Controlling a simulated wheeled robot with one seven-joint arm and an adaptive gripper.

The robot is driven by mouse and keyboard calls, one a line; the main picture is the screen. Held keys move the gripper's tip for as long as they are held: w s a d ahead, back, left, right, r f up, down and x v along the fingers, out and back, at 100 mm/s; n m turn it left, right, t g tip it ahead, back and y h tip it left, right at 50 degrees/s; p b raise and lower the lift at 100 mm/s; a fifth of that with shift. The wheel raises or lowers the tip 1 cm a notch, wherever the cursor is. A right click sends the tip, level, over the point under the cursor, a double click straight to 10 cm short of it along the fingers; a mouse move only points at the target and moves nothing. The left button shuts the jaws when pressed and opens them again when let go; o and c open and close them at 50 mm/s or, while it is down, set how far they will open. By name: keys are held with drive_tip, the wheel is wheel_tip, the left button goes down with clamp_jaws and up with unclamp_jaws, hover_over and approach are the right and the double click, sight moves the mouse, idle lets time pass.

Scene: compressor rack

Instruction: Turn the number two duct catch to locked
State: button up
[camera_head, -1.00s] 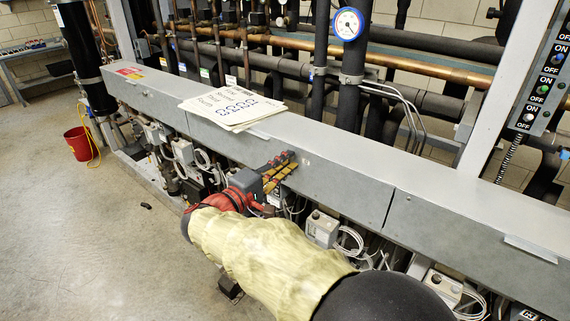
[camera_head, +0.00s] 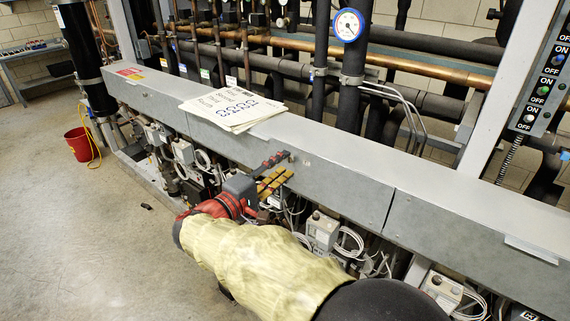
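The long grey duct (camera_head: 330,182) runs across the picture from upper left to lower right. A small grey fitting (camera_head: 291,158) shows on its front by my fingertips; it may be the number two catch, but no number or locked mark can be read. My gripper (camera_head: 282,166) has a red body, a dark and red upper finger and yellow lower parts. It is at the duct's front face, with a gap between its fingers. It looks open and empty. Whether a finger touches the fitting cannot be told.
A stack of paper sheets (camera_head: 235,108) lies on the duct top. Grey control boxes (camera_head: 322,230) and loose cables sit below the duct. Pipes and a blue-rimmed gauge (camera_head: 349,25) stand behind. A red bucket (camera_head: 78,143) stands on open floor at left.

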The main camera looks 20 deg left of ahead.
drive_tip(key=v, duration=1)
drive_tip(key=s+d+f+n+g+y, duration=0.1)
drive_tip(key=s+d+f+g, duration=0.1)
drive_tip(key=f, duration=0.4)
drive_tip(key=s+d+f+n+g, duration=0.1)
drive_tip(key=f+n+g, duration=0.1)
drive_tip(key=f, duration=0.3)
drive_tip(key=s+d+f+m+g, duration=0.1)
drive_tip(key=s+d+f+g, duration=0.15)
drive_tip(key=d, duration=0.25)
drive_tip(key=s+d+f+m+g, duration=0.1)
drive_tip(key=s+d+f+g, duration=0.15)
drive_tip(key=d, duration=0.35)
drive_tip(key=s+d+r+m+y+p, duration=0.1)
drive_tip(key=s+d+r+m+y, duration=0.1)
drive_tip(key=d, duration=0.7)
drive_tip(key=s+d+r+m+g+y+p, duration=0.1)
drive_tip(key=s+d+r+m+y, duration=0.1)
drive_tip(key=s+d+r+m, duration=0.3)
drive_tip(key=s+d+r+m+g+y+p, duration=0.1)
drive_tip(key=s+d+r+m+y, duration=0.1)
drive_tip(key=d+m, duration=0.5)
drive_tip(key=s+d+r, duration=0.1)
drive_tip(key=s+d, duration=0.1)
drive_tip(key=d, duration=0.4)
drive_tip(key=shift+s+r, duration=0.25)
drive_tip(key=shift+r, duration=0.1)
